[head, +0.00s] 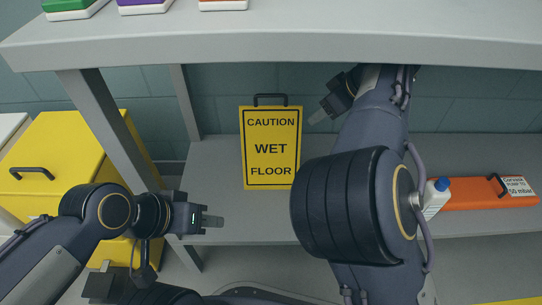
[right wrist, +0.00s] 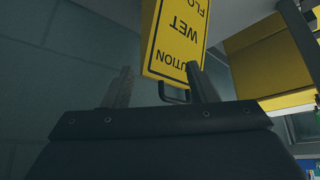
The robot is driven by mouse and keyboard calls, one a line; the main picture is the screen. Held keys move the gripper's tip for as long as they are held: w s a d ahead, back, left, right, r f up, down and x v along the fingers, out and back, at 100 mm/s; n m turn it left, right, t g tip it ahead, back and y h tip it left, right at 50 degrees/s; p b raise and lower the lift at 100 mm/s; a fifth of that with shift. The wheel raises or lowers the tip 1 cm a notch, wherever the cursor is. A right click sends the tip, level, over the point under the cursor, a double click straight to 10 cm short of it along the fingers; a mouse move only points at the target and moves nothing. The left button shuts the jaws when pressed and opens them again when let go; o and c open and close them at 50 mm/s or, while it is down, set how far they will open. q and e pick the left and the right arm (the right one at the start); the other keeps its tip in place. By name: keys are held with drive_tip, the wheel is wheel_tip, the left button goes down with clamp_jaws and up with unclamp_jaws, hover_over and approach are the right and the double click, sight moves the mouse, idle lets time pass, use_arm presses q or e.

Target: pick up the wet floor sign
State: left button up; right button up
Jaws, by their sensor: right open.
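The yellow wet floor sign (head: 271,148) stands upright on the grey lower shelf, with black lettering and a dark handle (head: 270,99) on top. In the right wrist view the sign (right wrist: 178,40) appears upside down beyond my fingers, partly cut off. My right gripper (head: 318,114) is beside the sign's upper right edge, apart from it in the head view. In the right wrist view my right gripper (right wrist: 162,85) is open and empty, and the handle (right wrist: 174,97) shows between the fingers, nearer the right one. My left gripper (head: 212,221) is at the lower left, in front of the shelf; its finger gap is hidden.
A grey upper shelf (head: 300,40) overhangs the lower shelf (head: 215,165). A yellow bin (head: 70,150) stands left of the grey legs. A white bottle with a blue cap (head: 436,197) and an orange case (head: 470,193) are at the right. A tiled wall is behind.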

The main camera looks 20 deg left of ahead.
drive_tip(key=p, duration=0.4)
approach(286, 105)
wheel_tip(286, 105, down, 3)
drive_tip(key=a, duration=0.1)
drive_tip(key=x, duration=0.2)
drive_tip(key=w+x, duration=0.1)
drive_tip(key=x, duration=0.2)
drive_tip(key=shift+s+a+r, duration=0.1)
drive_tip(key=shift+r, duration=0.15)
drive_tip(key=shift+a+f, duration=0.35)
drive_tip(key=shift+f, duration=0.05)
clamp_jaws()
